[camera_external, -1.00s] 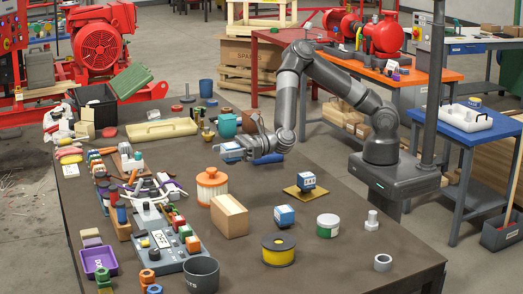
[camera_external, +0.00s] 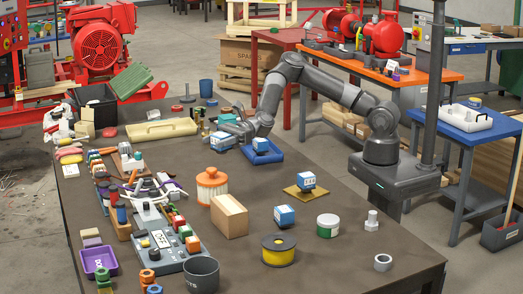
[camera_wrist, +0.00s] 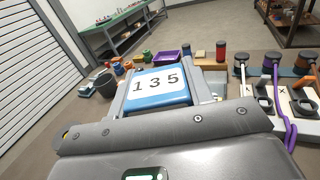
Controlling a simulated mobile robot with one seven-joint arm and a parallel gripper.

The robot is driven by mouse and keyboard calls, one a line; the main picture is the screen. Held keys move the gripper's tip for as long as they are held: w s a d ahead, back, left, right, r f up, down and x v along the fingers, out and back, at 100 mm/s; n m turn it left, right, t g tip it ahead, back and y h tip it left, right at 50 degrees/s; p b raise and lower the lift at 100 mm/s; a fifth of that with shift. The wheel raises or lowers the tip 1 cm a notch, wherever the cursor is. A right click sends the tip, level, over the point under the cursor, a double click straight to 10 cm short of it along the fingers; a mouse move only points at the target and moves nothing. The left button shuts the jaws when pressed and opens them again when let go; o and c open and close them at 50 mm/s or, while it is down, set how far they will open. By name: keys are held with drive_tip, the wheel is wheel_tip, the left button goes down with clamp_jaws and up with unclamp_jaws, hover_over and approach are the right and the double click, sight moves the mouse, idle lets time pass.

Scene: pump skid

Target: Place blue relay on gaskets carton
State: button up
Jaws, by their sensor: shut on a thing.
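My gripper (camera_external: 226,136) is shut on a blue relay (camera_external: 221,143). In the wrist view the relay (camera_wrist: 157,92) has a white top reading 135 and sits between both fingers. It is above the table, left of a blue tray. A plain tan carton (camera_external: 229,217) stands on the table nearer the external camera; no readable lettering shows, so I cannot tell whether it is the gaskets carton. Similar blue relays are on the blue tray (camera_external: 266,157), on a yellow-brown plate (camera_external: 295,194), and on the bare table (camera_external: 284,216).
An orange-and-white filter (camera_external: 211,188) stands between my gripper and the tan carton. A yellow spool (camera_external: 278,252) and a white-and-green tub (camera_external: 328,226) stand nearer the front. A control box (camera_external: 160,240) and several small parts crowd the left. Bare table lies right of the filter.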

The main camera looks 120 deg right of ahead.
drive_tip(key=w+a+f, duration=0.1)
drive_tip(key=a+f, duration=0.1)
drive_tip(key=a, duration=0.1)
drive_tip(key=w+a+f, duration=0.1)
drive_tip(key=a+f, duration=0.1)
drive_tip(key=a, duration=0.2)
drive_tip(key=w+a+f, duration=0.1)
drive_tip(key=a+f, duration=0.1)
drive_tip(key=a, duration=0.2)
drive_tip(key=shift+w+f, duration=0.25)
drive_tip(key=shift+f, duration=2.15)
drive_tip(key=o, duration=1.1)
drive_tip(key=shift+f, duration=0.15)
drive_tip(key=shift+o, duration=0.2)
